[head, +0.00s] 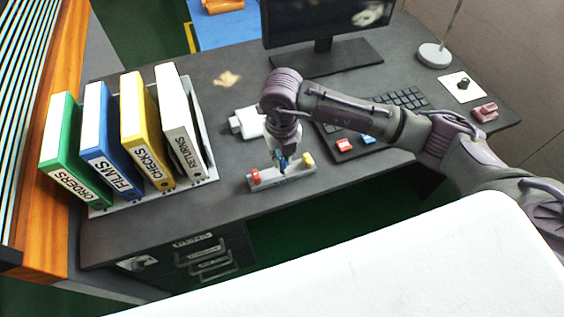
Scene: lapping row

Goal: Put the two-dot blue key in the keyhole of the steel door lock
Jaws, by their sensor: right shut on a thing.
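My right gripper (284,158) is over the middle of a small grey rack (293,177) near the desk's front edge. It is shut on a small blue piece, apparently the blue key (283,165), at the rack between a red key (255,176) and a yellow key (308,159). The dots on the blue piece are too small to see, and I cannot tell whether it is clear of the rack. I cannot make out the steel door lock or its keyhole for certain. My left gripper is out of view.
Binders (128,140) stand in a rack at the left. A pale grey object (247,122) lies behind the gripper. A monitor (324,45), a keyboard (404,98) and a lamp base (434,55) are farther back. Red and blue blocks (368,139) lie right of the gripper.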

